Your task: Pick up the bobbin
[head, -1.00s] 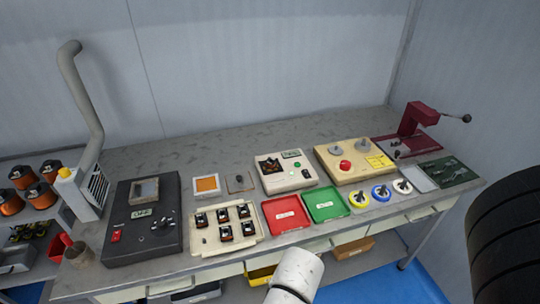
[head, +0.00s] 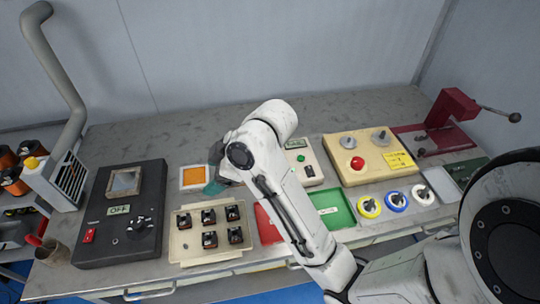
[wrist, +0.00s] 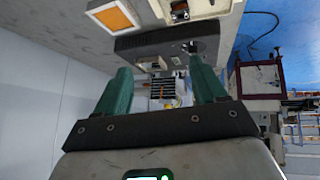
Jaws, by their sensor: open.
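A cream tray (head: 178,250) on the bench holds several small black parts with orange, which look like bobbins, one of them near the tray's right end (head: 234,235). I cannot tell which one is the bobbin meant. My gripper (head: 213,187) is above the bench behind the tray, beside the framed orange square (head: 193,177). In the wrist view its two teal fingers (wrist: 159,68) are spread apart with nothing between them. That view also shows the orange square (wrist: 110,17). My arm hides the bench behind the red bin and part of the cream control box.
A black box (head: 122,215) marked OFF stands left of the tray. Red (head: 266,226) and green (head: 335,207) bins lie to its right. Farther right are a beige box with a red button (head: 357,163), several coloured rings and a maroon press (head: 455,105). Copper spools stand far left.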

